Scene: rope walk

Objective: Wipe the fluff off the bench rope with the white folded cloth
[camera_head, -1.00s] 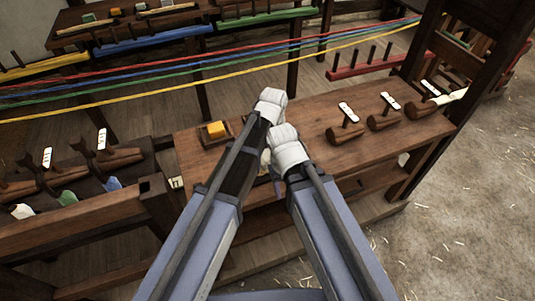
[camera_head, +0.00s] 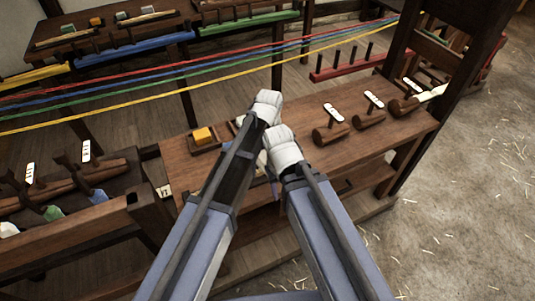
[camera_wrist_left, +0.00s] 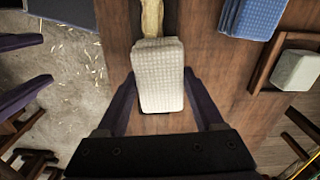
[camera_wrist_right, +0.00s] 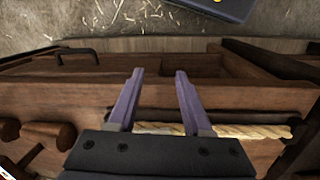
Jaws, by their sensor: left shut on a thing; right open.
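The white folded cloth (camera_wrist_left: 160,75) is between the fingers of my left gripper (camera_wrist_left: 160,82), which is shut on it above the bench top. The tan bench rope (camera_wrist_left: 152,18) runs up from the cloth's far end in the left wrist view; I cannot tell whether they touch. The rope (camera_wrist_right: 250,131) also crosses behind my right gripper (camera_wrist_right: 160,78), which is open and empty over the bench. In the head view my forearms hide the cloth, rope and fingertips. I cannot make out any fluff.
A blue cloth (camera_wrist_left: 250,18) and a pale block (camera_wrist_left: 297,70) in a wooden tray lie beside the white cloth. In the head view, a yellow block (camera_head: 203,134) and several wooden tools (camera_head: 331,134) are on the bench (camera_head: 180,165). Coloured lines (camera_head: 150,95) stretch behind.

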